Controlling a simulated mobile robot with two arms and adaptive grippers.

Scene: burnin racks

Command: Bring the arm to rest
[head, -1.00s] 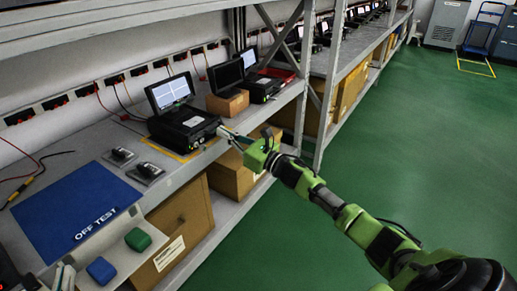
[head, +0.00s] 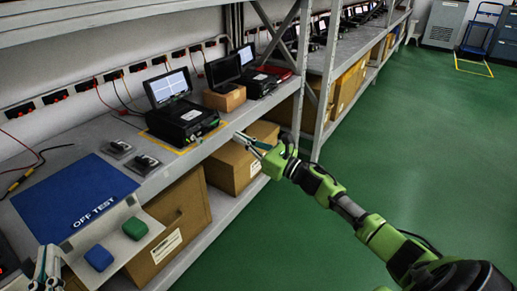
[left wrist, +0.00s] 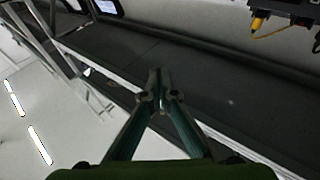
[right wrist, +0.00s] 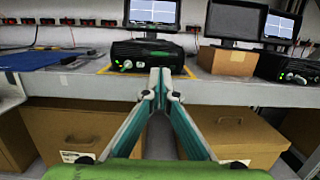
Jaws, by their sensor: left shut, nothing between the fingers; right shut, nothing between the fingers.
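My right arm (head: 347,208) reaches in from the lower right in the head view. Its gripper (head: 238,137) is shut and empty, in front of the bench edge and apart from the black device (head: 186,121) with a lit screen. In the right wrist view the shut fingertips (right wrist: 160,80) lie in front of that device (right wrist: 147,56). My left gripper (head: 48,262) shows partly at the lower left of the head view. In the left wrist view its fingertips (left wrist: 155,80) are together and empty, with a dark shelf surface behind them.
The grey bench carries a blue OFF TEST mat (head: 72,206), two small dark items (head: 130,155) and more devices. A panel with a green button (head: 135,229) and a blue button (head: 99,258) stands at the front. Cardboard boxes (head: 240,165) sit below.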

